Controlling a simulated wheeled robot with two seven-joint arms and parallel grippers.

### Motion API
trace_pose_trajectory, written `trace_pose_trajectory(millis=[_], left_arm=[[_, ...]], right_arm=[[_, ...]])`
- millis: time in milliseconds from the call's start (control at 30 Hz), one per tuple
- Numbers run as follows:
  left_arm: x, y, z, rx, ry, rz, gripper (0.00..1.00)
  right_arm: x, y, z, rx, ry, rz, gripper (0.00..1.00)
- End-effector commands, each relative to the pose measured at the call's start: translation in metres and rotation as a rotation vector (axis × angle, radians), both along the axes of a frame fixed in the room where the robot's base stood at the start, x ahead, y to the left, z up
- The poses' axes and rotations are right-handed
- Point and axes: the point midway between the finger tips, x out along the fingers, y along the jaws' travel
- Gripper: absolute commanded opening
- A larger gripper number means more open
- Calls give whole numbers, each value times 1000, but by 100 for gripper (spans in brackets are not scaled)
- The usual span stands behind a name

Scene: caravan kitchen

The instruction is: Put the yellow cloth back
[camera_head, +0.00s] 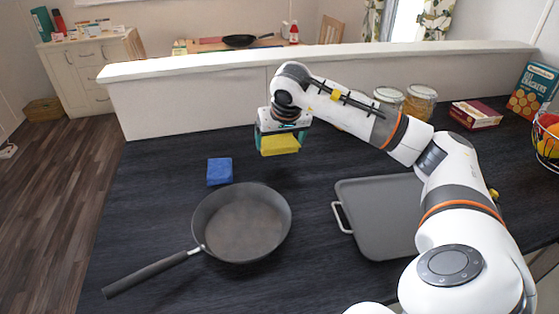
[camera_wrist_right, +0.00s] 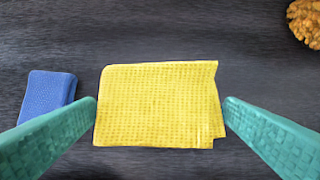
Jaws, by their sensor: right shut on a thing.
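The yellow cloth (camera_head: 280,144) is a folded square held by my right gripper (camera_head: 281,135), above the dark worktop near the low white wall. In the right wrist view the yellow cloth (camera_wrist_right: 158,105) lies between the two teal fingers of the right gripper (camera_wrist_right: 160,112), which are shut on its left and right sides. A blue cloth (camera_head: 220,171) lies on the worktop to the left of and nearer than the gripper. The blue cloth also shows at the left in the right wrist view (camera_wrist_right: 47,97). My left gripper is not in view.
A dark frying pan (camera_head: 242,222) stands on the worktop, handle toward the front left. A grey tray (camera_head: 378,212) lies right of it, under my right arm. Glass jars (camera_head: 420,102), boxes (camera_head: 476,114) and a wire fruit basket (camera_head: 547,135) stand at the right. The left of the worktop (camera_head: 150,190) is clear.

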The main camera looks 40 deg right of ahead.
Motion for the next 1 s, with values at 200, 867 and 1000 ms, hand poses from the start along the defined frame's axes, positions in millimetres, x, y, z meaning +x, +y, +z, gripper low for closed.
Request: trace_pose_trajectory(millis=[200,867,1000], left_arm=[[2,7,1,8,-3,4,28],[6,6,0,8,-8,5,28],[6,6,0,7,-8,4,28]], right_arm=[[0,0,-21,-1,0,0,69],[0,1,-59,-1,-2,1,94],[0,0,-59,-1,-2,1,100]])
